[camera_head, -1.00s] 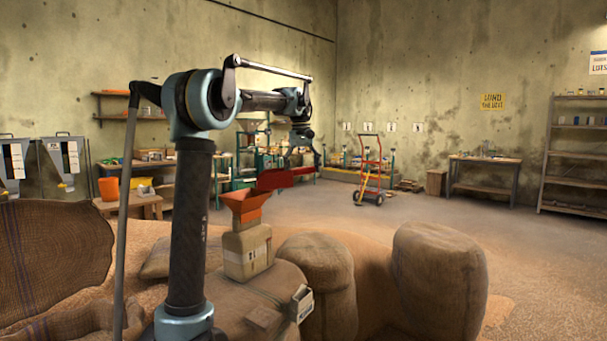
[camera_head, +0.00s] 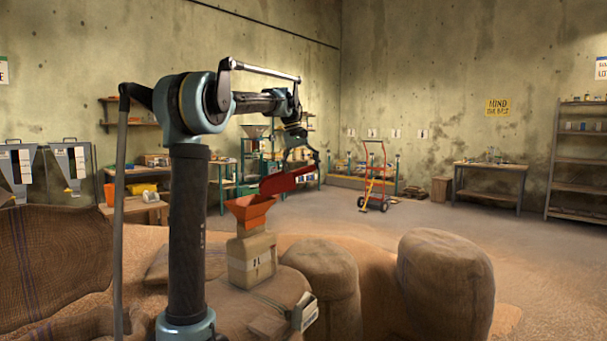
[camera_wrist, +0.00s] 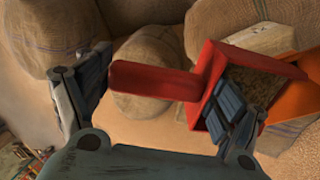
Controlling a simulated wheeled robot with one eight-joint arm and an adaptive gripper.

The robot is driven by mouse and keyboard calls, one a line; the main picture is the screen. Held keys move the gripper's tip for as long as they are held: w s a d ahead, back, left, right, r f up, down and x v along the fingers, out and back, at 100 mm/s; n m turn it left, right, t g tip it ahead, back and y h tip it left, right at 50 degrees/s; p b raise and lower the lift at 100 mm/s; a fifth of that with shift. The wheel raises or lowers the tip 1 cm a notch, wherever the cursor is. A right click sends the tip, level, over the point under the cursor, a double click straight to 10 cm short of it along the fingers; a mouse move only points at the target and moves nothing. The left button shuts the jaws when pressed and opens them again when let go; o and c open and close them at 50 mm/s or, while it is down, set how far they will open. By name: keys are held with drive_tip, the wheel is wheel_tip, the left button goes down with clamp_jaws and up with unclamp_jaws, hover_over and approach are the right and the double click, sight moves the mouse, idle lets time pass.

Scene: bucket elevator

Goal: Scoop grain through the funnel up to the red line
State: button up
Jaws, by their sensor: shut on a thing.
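A red scoop (camera_head: 287,182) is in my gripper (camera_head: 303,154), above and to the right of the orange funnel (camera_head: 250,209). In the wrist view my gripper (camera_wrist: 155,92) has its fingers at both sides of the scoop's red handle (camera_wrist: 153,80). Grain (camera_wrist: 262,84) shows inside the scoop's bowl. The orange funnel (camera_wrist: 299,101) is partly hidden by the scoop there. The funnel sits on top of a tan, box-like container (camera_head: 252,262) with a pale label, which stands on a sack. I cannot make out a red line on it.
Full burlap sacks (camera_head: 445,285) stand around the container, and a large open sack (camera_head: 50,265) lies at the left. A red hand truck (camera_head: 374,178), a workbench (camera_head: 490,178) and shelves (camera_head: 582,150) stand farther back. The floor between is mostly clear.

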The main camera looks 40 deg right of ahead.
sight(312, 165)
drive_tip(key=shift+w+a+r+g+h, duration=0.15)
drive_tip(key=shift+w+a+r+h, duration=0.05)
drive_tip(key=shift+a+r+h, duration=0.2)
drive_tip(key=shift+w+a+r+g+h, duration=0.15)
drive_tip(key=shift+a+r+h, duration=0.1)
drive_tip(key=shift+r, duration=0.2)
drive_tip(key=s+d+f+t+y, duration=0.3)
drive_tip(key=d+f+y, duration=0.15)
drive_tip(key=f, duration=0.25)
drive_tip(key=shift+w+a+r, duration=0.15)
drive_tip(key=shift+r, duration=1)
drive_tip(key=shift+w+a+r, duration=0.15)
drive_tip(key=shift+r, duration=0.95)
drive_tip(key=shift+s, duration=0.1)
